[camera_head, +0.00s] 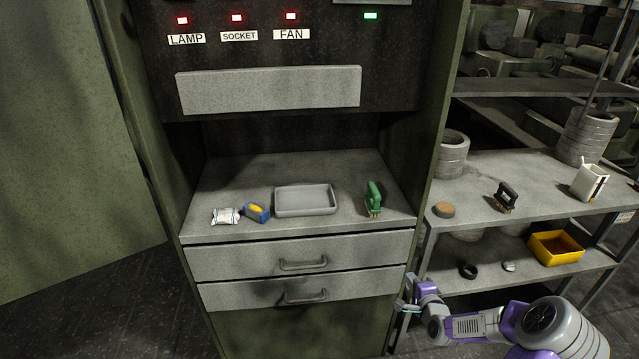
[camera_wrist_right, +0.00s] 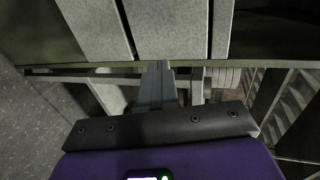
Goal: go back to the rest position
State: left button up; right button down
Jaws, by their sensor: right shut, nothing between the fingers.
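My right gripper (camera_head: 409,292) is low in front of the shelf's left end, beside the cabinet's lower right edge. It is shut and holds nothing. In the right wrist view its fingers (camera_wrist_right: 157,82) are together, with the grey drawer fronts (camera_wrist_right: 171,30) beyond them. My right arm comes in from the lower right. My left gripper is not in view.
The cabinet has two shut drawers (camera_head: 302,262). On its worktop are a grey tray (camera_head: 305,199), a green tool (camera_head: 374,198), a blue and yellow item (camera_head: 257,211) and a white packet (camera_head: 225,216). The shelf (camera_head: 475,210) at right holds a yellow bin (camera_head: 555,248).

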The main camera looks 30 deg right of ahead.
jog(key=a+f+n+g+y, duration=0.2)
jog(key=a+f+n+y, duration=0.3)
jog(key=a, duration=0.8)
jog(key=a+f+n+g+y, duration=0.25)
jog(key=a+f, duration=0.55)
jog(key=a, duration=0.5)
jog(key=s+a+f+n+g, duration=0.3)
jog(key=s+a+n, duration=0.3)
jog(key=s+a, duration=0.2)
jog(key=s+a+f+n+g+y, duration=0.1)
jog(key=s+a+f+n+g, duration=0.2)
jog(key=s+a, duration=0.6)
jog(key=n+g, duration=0.2)
jog(key=g, duration=0.1)
jog(key=shift+s+a+f+n, duration=0.15)
jog(key=shift+s+n, duration=0.2)
